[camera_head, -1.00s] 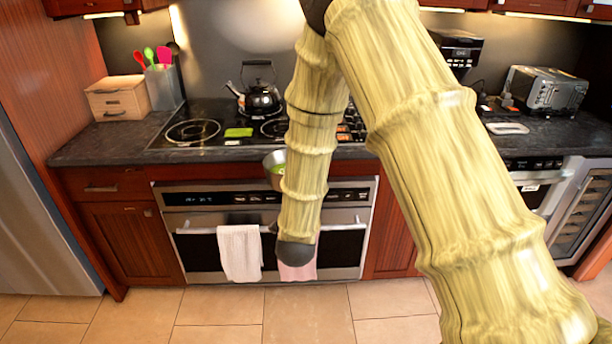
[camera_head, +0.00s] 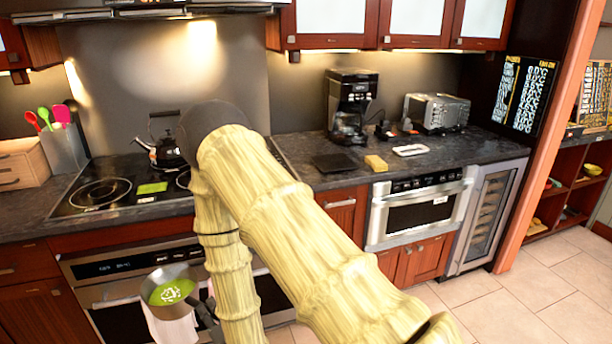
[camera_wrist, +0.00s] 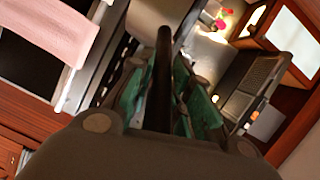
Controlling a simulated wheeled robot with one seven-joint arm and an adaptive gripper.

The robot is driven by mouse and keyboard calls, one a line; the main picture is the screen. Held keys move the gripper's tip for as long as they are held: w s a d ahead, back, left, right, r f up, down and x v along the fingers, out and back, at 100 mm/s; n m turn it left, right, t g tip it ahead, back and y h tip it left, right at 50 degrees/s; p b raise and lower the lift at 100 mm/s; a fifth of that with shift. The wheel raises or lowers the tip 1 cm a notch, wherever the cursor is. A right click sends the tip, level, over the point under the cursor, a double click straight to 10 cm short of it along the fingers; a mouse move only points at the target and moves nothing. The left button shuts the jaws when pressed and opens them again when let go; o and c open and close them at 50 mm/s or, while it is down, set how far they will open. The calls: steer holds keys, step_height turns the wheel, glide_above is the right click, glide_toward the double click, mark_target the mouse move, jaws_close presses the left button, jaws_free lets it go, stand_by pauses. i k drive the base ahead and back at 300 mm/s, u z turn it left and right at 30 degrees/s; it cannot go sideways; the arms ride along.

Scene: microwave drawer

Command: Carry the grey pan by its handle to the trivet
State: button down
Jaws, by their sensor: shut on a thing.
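The grey pan (camera_head: 150,290) is in the air in front of the oven, left of my arm in the head view. It holds something green with white marks and looks about level. Its dark handle (camera_wrist: 164,60) runs between the green-padded fingers of my gripper (camera_wrist: 158,82), which is shut on it. Part of the pan's grey side (camera_wrist: 155,14) shows at the top of the wrist view. My arm hides most of my gripper in the head view. A dark flat square (camera_head: 333,163), which looks like the trivet, lies on the counter right of the stove.
A yellow block (camera_head: 376,163) lies close right of the dark square. The coffee maker (camera_head: 350,105) and toaster (camera_head: 437,112) stand behind. A kettle (camera_head: 168,148) and green item (camera_head: 152,188) are on the stove (camera_head: 110,185). Floor at right is clear.

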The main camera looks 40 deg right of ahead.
mark_target(330, 170)
steer(key=u, duration=1.65)
steer(key=k, duration=1)
steer(key=z, duration=1.6)
steer(key=i, duration=0.2)
steer(key=z, duration=0.25)
